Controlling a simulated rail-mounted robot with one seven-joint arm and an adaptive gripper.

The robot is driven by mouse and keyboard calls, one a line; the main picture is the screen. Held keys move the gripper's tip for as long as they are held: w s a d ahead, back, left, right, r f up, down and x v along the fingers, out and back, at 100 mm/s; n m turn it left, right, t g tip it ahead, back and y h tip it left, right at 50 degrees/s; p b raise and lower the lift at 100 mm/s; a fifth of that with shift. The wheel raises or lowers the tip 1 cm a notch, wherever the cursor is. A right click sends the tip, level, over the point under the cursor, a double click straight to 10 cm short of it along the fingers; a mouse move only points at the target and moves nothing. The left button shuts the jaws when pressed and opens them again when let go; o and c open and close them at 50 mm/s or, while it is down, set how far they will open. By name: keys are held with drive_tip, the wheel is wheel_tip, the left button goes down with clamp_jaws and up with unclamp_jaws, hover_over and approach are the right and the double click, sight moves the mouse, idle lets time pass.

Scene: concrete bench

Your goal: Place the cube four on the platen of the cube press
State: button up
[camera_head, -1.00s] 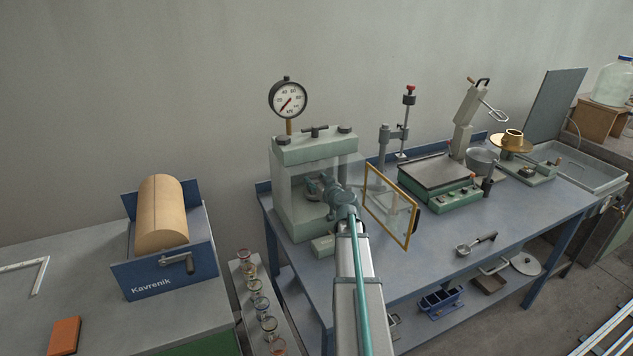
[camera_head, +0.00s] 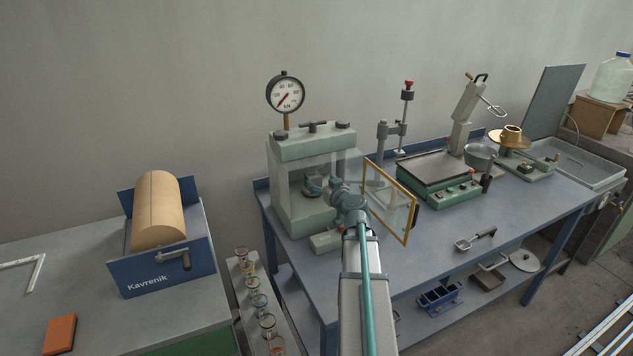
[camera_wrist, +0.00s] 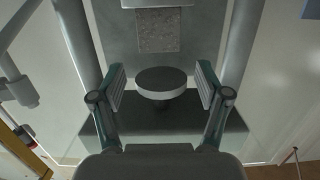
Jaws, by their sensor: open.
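The cube press (camera_head: 290,222) stands at the left end of the blue bench, below a dial gauge. My gripper (camera_wrist: 160,78) is open and empty in the press's working space. The wrist view looks turned upside down. In it, a round dark-faced platen with a pale rim (camera_wrist: 165,92) shows between and beyond my fingers. A grey speckled block (camera_wrist: 158,32), likely cube four, shows past that disc, apart from my fingers, against a pale block (camera_wrist: 150,3) at the upper picture edge. No number is readable. In the head view, my arm and the press hide the cube.
The press's gold-framed clear door (camera_head: 408,212) stands open, close to the right of my arm. A clamp stand (camera_head: 381,155) and a green balance-like device (camera_head: 445,190) stand farther right. A blue box with a roller (camera_head: 165,265) is on the left table.

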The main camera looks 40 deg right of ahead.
drive_tip(key=b+v, duration=0.1)
drive_tip(key=v, duration=0.4)
drive_tip(key=shift+s+a, duration=0.1)
drive_tip(key=shift+s, duration=0.25)
